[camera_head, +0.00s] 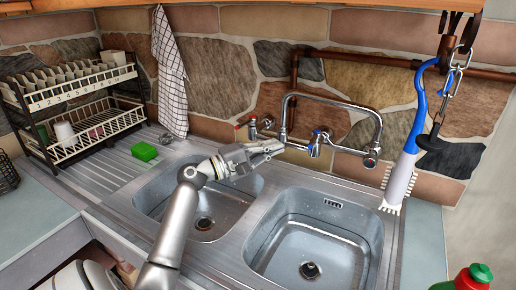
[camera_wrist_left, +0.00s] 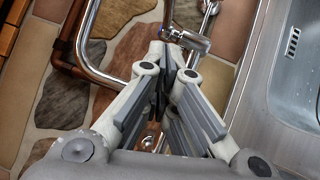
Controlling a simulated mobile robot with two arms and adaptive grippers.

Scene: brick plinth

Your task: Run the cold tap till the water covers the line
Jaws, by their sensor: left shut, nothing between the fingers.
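The cold tap (camera_head: 316,143), with a blue mark, sits on the right of the wall-mounted mixer. The hot tap (camera_head: 250,127), with a red mark, is on its left. The mixer's spout (camera_head: 375,135) arches right and ends over the back of the right basin (camera_head: 265,232). I make out no stream at the spout and no clear line in the basin; its drain (camera_head: 310,270) shows. My left gripper (camera_head: 280,147) is shut and empty, its tips just left of the cold tap. In the left wrist view the tap (camera_wrist_left: 188,40) lies just beyond the fingertips (camera_wrist_left: 166,62); contact is unclear.
The left basin (camera_head: 150,205) lies under my left arm. A green sponge (camera_head: 144,152) rests on the drainer beside a dish rack (camera_head: 90,128). A blue-handled brush (camera_head: 402,172) hangs right of the spout. A green-capped bottle (camera_head: 476,278) stands at the front right.

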